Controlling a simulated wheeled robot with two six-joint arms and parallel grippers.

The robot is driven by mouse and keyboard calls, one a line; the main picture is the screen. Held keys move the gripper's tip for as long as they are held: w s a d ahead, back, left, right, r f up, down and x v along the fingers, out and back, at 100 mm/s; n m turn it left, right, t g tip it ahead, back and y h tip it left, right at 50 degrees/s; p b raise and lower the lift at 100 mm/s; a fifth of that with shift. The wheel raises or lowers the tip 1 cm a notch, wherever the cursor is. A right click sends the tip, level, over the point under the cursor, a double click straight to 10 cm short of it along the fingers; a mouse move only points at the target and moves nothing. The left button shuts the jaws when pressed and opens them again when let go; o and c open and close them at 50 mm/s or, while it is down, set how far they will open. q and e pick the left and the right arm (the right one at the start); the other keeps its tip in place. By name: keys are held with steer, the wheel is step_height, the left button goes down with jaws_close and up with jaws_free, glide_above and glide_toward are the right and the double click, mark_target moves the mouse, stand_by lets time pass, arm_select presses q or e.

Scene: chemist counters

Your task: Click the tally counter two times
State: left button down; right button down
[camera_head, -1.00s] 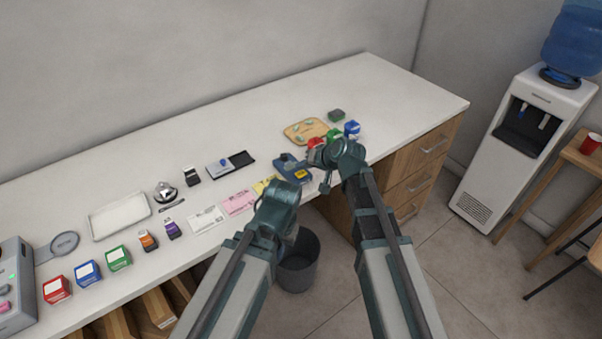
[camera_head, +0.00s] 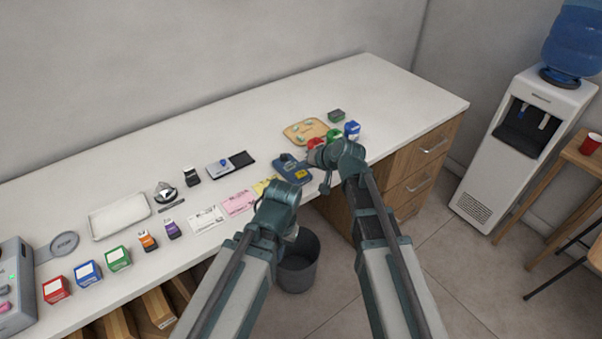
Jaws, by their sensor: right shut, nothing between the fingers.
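My right gripper (camera_head: 311,157) is shut and empty, just to the right of the device's far end. I cannot tell whether it touches the device. My left arm comes in from the lower left, and its gripper is hidden from view.
A bin (camera_head: 298,270) stands below. The counter's back is clear.

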stand_by(0.4)
steer(key=shift+f+b, duration=0.4)
steer(key=shift+f, duration=0.05)
steer(key=shift+f+b, duration=0.4)
stand_by(0.6)
steer(key=shift+r, duration=0.1)
steer(key=shift+r+p, duration=0.75)
steer(key=shift+p, duration=0.05)
step_height(320, 180, up, 5)
steer(key=p, duration=0.5)
